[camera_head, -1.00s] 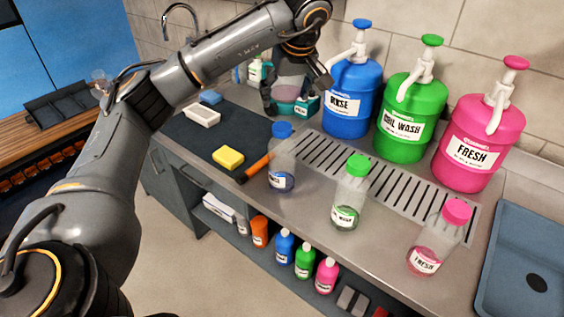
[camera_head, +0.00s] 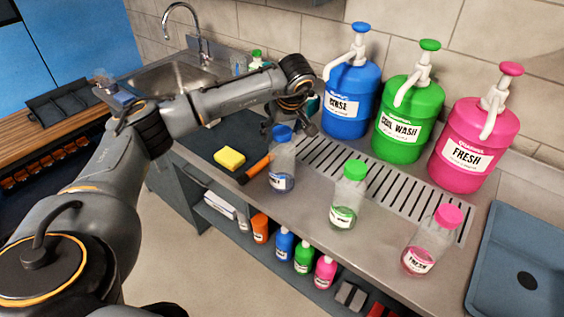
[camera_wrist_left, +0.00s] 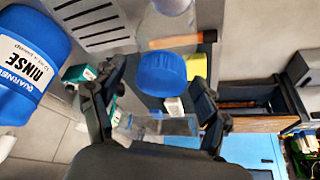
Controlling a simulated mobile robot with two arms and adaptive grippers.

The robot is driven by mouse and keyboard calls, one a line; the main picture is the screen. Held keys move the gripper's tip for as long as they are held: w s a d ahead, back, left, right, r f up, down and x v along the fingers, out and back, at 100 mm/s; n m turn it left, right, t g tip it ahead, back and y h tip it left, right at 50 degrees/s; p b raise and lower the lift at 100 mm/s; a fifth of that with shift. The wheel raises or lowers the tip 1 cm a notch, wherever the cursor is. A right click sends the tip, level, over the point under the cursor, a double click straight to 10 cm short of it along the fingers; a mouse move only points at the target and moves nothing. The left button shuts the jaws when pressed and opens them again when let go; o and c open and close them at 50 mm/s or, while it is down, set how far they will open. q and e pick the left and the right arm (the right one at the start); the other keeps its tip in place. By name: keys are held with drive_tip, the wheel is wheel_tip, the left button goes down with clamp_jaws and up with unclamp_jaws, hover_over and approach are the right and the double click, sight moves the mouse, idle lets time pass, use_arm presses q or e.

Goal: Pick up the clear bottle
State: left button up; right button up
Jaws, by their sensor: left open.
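Three clear bottles stand on the steel counter: one with a blue cap (camera_head: 283,168), one with a green cap (camera_head: 346,205) and one with a pink cap (camera_head: 425,250). Each holds a little liquid of its cap's colour. My left gripper (camera_head: 289,128) is open right at the blue-capped bottle, its fingers around the cap's height. In the left wrist view the blue cap (camera_wrist_left: 161,74) shows between the spread fingers (camera_wrist_left: 153,82), with the clear body beyond it. Contact cannot be told. My right gripper is out of view.
Large blue (camera_head: 351,100), green (camera_head: 404,125) and pink (camera_head: 473,150) pump jugs stand behind a slotted drain grate (camera_head: 375,180). A yellow sponge (camera_head: 229,158) and an orange-handled tool (camera_head: 255,168) lie left of the blue-capped bottle. A blue-grey basin (camera_head: 525,250) is at right.

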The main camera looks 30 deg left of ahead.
use_arm(q)
clamp_jaws()
drive_tip(key=shift+r, duration=0.15)
